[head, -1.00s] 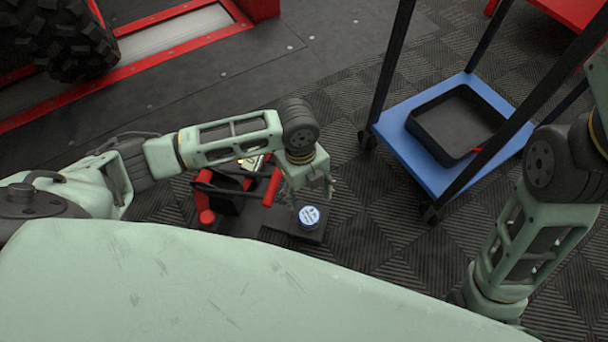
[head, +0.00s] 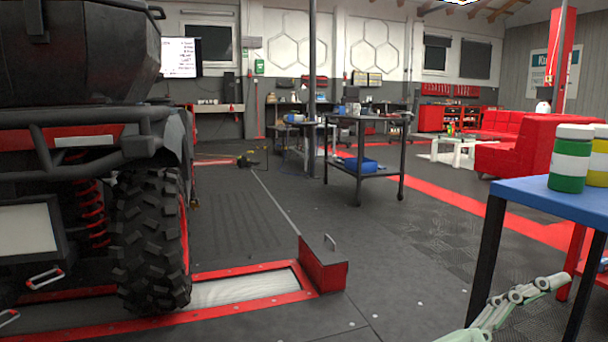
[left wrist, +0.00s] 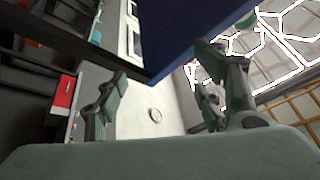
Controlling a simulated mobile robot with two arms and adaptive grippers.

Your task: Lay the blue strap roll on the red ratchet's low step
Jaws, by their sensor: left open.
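The blue strap roll and the red ratchet are in neither current view. A pale green gripper (head: 545,288), which I take to be my left one, shows at the lower right of the head view, in front of the blue-topped table. In the left wrist view my left gripper (left wrist: 165,100) has its fingers spread wide apart, with nothing between them. A blue surface (left wrist: 190,35) lies close beyond the fingers there. My right gripper is not seen.
A blue-topped table (head: 535,192) with a green-and-white jar (head: 571,158) stands at the right. A big-tyred vehicle (head: 150,240) fills the left, beside a red-framed floor strip (head: 250,290). A dark cart (head: 365,165) stands farther back. The grey floor between is open.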

